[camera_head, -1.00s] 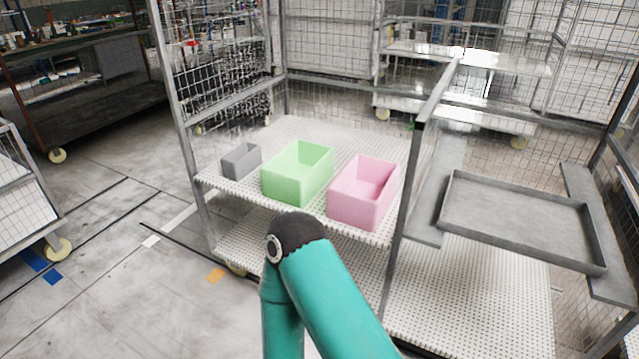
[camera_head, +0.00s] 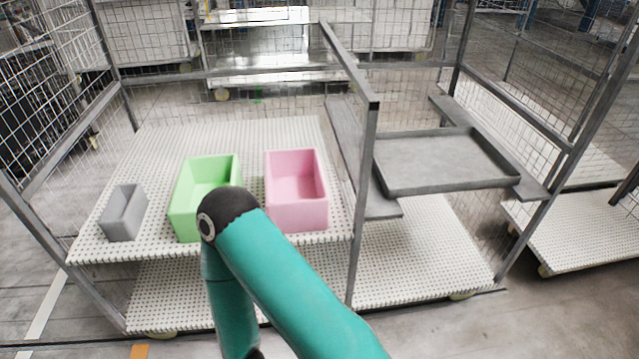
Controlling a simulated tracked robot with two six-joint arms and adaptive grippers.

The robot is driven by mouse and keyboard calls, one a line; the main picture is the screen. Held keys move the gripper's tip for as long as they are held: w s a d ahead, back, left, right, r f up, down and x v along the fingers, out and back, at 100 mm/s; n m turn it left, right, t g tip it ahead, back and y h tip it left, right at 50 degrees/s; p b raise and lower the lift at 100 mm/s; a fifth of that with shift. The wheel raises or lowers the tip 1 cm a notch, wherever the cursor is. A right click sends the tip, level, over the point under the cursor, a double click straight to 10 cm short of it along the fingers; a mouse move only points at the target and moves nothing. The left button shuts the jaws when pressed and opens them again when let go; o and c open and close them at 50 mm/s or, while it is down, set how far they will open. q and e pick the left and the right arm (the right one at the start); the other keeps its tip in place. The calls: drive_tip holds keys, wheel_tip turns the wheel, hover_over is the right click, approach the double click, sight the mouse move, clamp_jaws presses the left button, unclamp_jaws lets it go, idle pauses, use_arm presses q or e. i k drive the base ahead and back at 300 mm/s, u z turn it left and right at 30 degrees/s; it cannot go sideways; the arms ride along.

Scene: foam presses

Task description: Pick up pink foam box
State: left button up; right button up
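The pink foam box (camera_head: 297,212) is an open-topped box standing upright on the white perforated upper shelf (camera_head: 150,150) of a wire-mesh cart. It sits at the right end of a row of boxes, close to the cart's grey post. One of my teal arms (camera_head: 285,280) comes up from the bottom of the view, with its dark joint in front of the green box and to the left of the pink box. Neither gripper shows, and nothing is seen holding the pink box.
A green box (camera_head: 185,200) and a smaller grey box (camera_head: 123,213) stand left of the pink box. A grey post (camera_head: 361,200) rises just right of it. A grey metal tray (camera_head: 440,165) rests on side rails further right. The shelf behind the boxes is bare.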

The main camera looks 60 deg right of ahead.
sight(297, 198)
drive_tip(key=z, duration=0.5)
drive_tip(key=i, duration=1.05)
drive_tip(key=z, duration=0.7)
drive_tip(key=k, duration=0.75)
drive_tip(key=z, duration=0.15)
drive_tip(key=i, duration=0.85)
drive_tip(key=u, duration=0.05)
